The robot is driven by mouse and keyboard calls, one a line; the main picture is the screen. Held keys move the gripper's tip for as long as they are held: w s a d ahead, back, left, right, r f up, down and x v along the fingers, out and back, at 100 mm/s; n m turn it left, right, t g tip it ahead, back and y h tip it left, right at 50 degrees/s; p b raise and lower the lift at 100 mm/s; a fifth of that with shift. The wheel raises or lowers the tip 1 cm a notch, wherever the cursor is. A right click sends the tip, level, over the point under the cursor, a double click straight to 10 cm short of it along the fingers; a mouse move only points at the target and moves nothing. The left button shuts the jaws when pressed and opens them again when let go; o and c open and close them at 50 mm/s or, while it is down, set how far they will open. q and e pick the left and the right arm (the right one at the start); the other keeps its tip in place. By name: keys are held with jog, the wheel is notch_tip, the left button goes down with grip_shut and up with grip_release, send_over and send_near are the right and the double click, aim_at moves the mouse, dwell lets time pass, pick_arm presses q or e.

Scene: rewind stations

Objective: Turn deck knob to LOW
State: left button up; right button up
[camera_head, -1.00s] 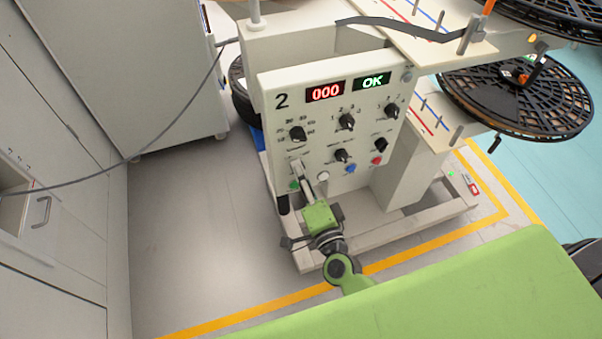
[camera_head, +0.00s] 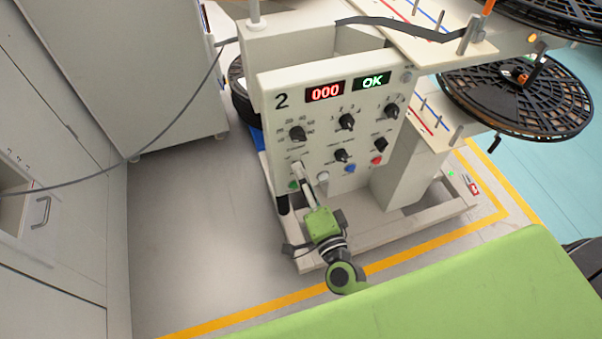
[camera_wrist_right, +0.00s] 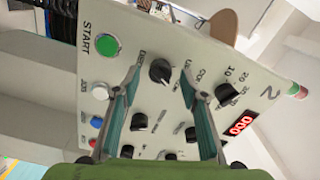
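The white control panel (camera_head: 322,125) of station 2 carries several black knobs. A black knob (camera_wrist_right: 160,71) at the panel's lower left, with partly readable lettering that seems to start with "DECK", lies ahead between my right gripper's fingers in the wrist view. My right gripper (camera_wrist_right: 161,76) is open, one finger on either side of the knob; I cannot tell whether they touch it. In the head view the right gripper (camera_head: 298,167) reaches up to this part of the panel and covers the knob. The knob's pointer direction is unclear. My left gripper is not in view.
A green START button (camera_wrist_right: 106,45) and a white button (camera_wrist_right: 100,92) sit close to the knob. Another knob (camera_head: 297,133) with a number scale is just above. Red "000" (camera_head: 324,92) and green "OK" (camera_head: 372,81) displays are lit. Black reels (camera_head: 515,95) stand at right.

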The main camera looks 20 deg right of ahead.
jog(key=s, duration=1)
jog(key=shift+s+d, duration=0.2)
jog(key=s+f+n+g+y, duration=0.1)
jog(key=s+f+n+g, duration=0.25)
jog(key=f, duration=0.65)
jog(key=s+f+n+g, duration=0.2)
jog(key=f+n, duration=0.2)
jog(key=f, duration=0.7)
jog(key=s+f+n+g+y, duration=0.1)
jog(key=s+f+n+g, duration=0.2)
jog(key=f, duration=0.7)
jog(key=s+d+f+n+g+h, duration=0.1)
jog(key=s+d+f+n+g, duration=0.2)
jog(key=s+f, duration=0.5)
jog(key=s+d+f+n+g+h, duration=0.1)
jog(key=s+d+f+n+g, duration=0.2)
jog(key=s+f, duration=0.6)
jog(key=s+d+g, duration=0.2)
jog(key=s, duration=0.3)
jog(key=shift+s+h, duration=0.3)
jog(key=shift+s, duration=0.05)
